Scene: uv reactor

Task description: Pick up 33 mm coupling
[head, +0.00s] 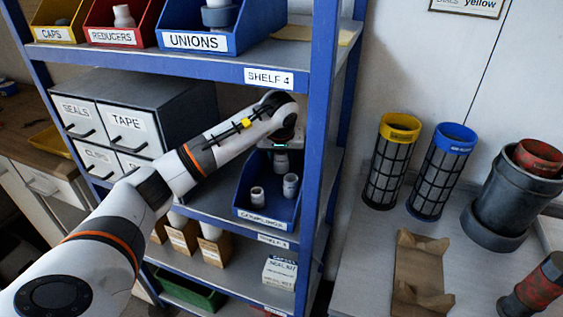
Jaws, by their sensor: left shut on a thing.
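A blue bin labelled "COUPLINGS" (262,221) stands on the middle shelf of the blue rack. Two small grey-white couplings stand in it, one at the left (257,197) and one at the right (290,187). My left gripper (281,150) reaches over the back of the bin, pointing down. It is shut on another small grey coupling (281,163) just below it. The coupling's size cannot be read, and I cannot tell whether it is clear of the bin floor. My right gripper is not in view.
The bin's walls and the rack's blue front post (318,120) are close to my left arm. The upper shelf (200,60) holds bins of caps, reducers and unions. A drawer cabinet (130,110) stands at left. Yellow and blue-topped cylinders (392,165) stand on the right bench.

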